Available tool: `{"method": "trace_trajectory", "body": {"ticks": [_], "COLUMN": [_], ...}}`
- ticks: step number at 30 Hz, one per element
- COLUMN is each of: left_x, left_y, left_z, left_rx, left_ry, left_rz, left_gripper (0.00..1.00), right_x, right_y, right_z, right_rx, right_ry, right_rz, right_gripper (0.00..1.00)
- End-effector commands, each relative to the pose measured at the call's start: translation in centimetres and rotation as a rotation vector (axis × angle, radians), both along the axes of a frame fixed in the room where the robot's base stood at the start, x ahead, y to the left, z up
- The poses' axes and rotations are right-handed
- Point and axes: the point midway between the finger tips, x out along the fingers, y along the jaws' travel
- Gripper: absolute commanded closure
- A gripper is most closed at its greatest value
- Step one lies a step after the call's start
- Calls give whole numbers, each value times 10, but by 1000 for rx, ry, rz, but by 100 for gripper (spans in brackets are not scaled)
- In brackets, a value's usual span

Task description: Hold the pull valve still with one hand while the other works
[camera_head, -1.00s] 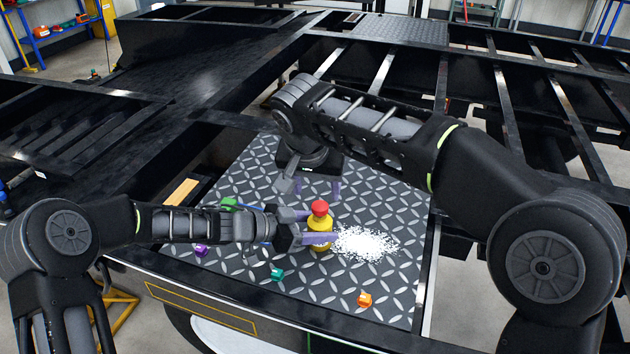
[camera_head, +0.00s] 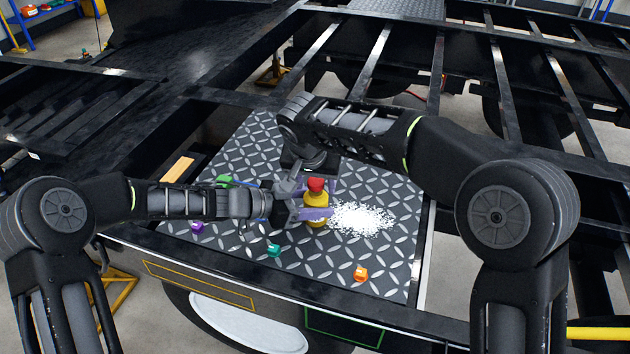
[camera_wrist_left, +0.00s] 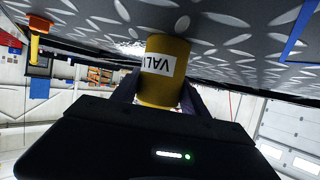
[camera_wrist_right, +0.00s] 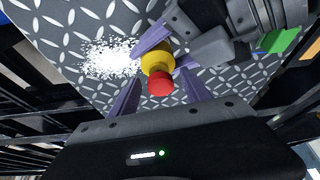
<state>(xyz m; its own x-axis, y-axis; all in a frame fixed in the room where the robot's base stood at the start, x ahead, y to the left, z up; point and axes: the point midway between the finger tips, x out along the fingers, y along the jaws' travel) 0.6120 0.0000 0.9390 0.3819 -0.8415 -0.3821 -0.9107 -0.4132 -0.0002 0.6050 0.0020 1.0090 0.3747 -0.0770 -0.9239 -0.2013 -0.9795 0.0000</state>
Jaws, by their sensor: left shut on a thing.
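The pull valve has a yellow body (camera_head: 315,213) and a red knob (camera_head: 316,184). It stands upright on the diamond-plate deck (camera_head: 330,270). My left gripper (camera_head: 312,204) is shut on the yellow body from the left. In the left wrist view the body (camera_wrist_left: 165,70) sits between its fingers, with a partly hidden label. My right gripper (camera_wrist_right: 160,88) is open above the valve. In the right wrist view its purple fingers stand on either side of the red knob (camera_wrist_right: 160,84), apart from it. In the head view my right arm partly hides that gripper.
A pile of white bits (camera_head: 360,219) lies right of the valve. Small orange (camera_head: 360,273), teal (camera_head: 273,250), purple (camera_head: 197,227) and green (camera_head: 223,181) pieces lie on the deck. Black frame beams surround it.

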Motion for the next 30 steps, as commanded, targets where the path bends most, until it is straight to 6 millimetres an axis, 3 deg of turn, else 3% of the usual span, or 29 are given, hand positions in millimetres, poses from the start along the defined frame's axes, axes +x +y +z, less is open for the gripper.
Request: {"method": "trace_trajectory", "body": {"ticks": [19, 30], "left_x": [0, 0], "left_y": [0, 0], "left_z": [0, 0], "left_rx": [0, 0], "left_ry": [0, 0], "left_rz": [0, 0], "left_gripper": [95, 95], "right_x": [0, 0], "right_y": [0, 0], "right_z": [0, 4], "right_rx": [0, 0], "right_ry": [0, -1], "right_rz": [0, 0], "right_gripper": [98, 100]}}
